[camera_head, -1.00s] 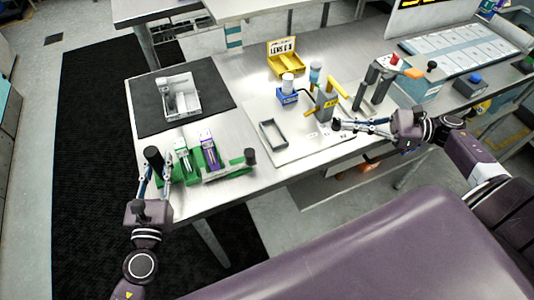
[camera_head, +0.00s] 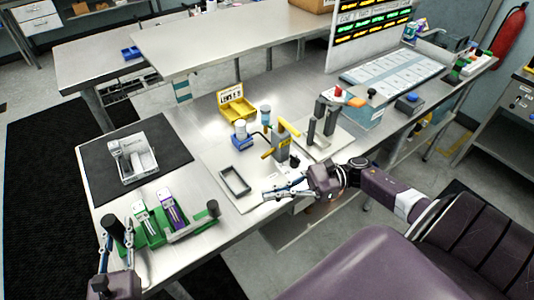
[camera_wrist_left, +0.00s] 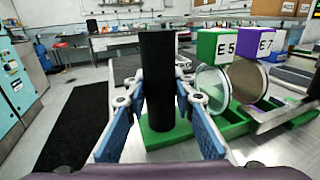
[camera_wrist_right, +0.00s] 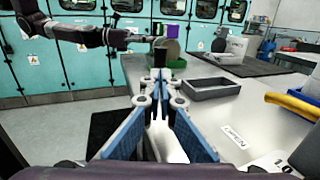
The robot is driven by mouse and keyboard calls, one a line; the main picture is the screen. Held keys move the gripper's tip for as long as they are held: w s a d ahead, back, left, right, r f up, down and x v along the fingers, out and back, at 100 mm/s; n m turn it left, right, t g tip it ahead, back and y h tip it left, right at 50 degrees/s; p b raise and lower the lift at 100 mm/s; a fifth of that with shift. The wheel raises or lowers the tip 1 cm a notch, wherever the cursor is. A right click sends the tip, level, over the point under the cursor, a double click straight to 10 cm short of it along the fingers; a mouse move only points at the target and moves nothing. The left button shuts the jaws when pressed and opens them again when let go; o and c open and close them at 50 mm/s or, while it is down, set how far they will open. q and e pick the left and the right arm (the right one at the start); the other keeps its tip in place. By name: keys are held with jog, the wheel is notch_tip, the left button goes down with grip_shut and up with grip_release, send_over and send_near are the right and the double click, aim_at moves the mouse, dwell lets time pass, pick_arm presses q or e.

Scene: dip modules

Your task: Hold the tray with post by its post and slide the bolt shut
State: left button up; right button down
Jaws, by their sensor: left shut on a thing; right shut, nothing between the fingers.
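The green tray (camera_head: 158,243) stands at the table's near left corner and bears a green module (camera_head: 145,219) and a purple module (camera_head: 172,212). In the left wrist view they read E5 (camera_wrist_left: 225,45) and E7 (camera_wrist_left: 266,42). A black post (camera_head: 112,228) rises from the tray's left end. My left gripper (camera_head: 118,250) is shut on this upright post (camera_wrist_left: 160,75). A second black knob (camera_head: 213,208) stands at the tray's right end. I cannot make out a bolt for certain. My right gripper (camera_head: 265,194) is shut and empty, right of the tray, near the front edge.
A dark rectangular frame (camera_head: 235,181) lies just beyond my right gripper. Behind stand a yellow-handled fixture (camera_head: 283,143), a blue block (camera_head: 241,140) and a yellow bin (camera_head: 238,108). A grey box (camera_head: 137,165) sits on the black mat. Bare table lies between tray and frame.

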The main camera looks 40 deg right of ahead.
aim_at(216, 212)
jog(key=x, duration=1.1)
jog(key=shift+a, duration=0.1)
jog(key=shift+a, duration=0.1)
pick_arm(q)
jog(key=shift+d, duration=0.1)
pick_arm(e)
jog(key=shift+a, duration=1.9)
pick_arm(q)
jog(key=shift+d, duration=0.1)
pick_arm(e)
jog(key=shift+s+d+f, duration=0.1)
jog(key=shift+s+d, duration=0.1)
jog(key=shift+d, duration=0.35)
pick_arm(q)
jog(key=shift+a, duration=0.2)
pick_arm(e)
jog(key=v, duration=1.3)
jog(key=shift+w+d, duration=0.1)
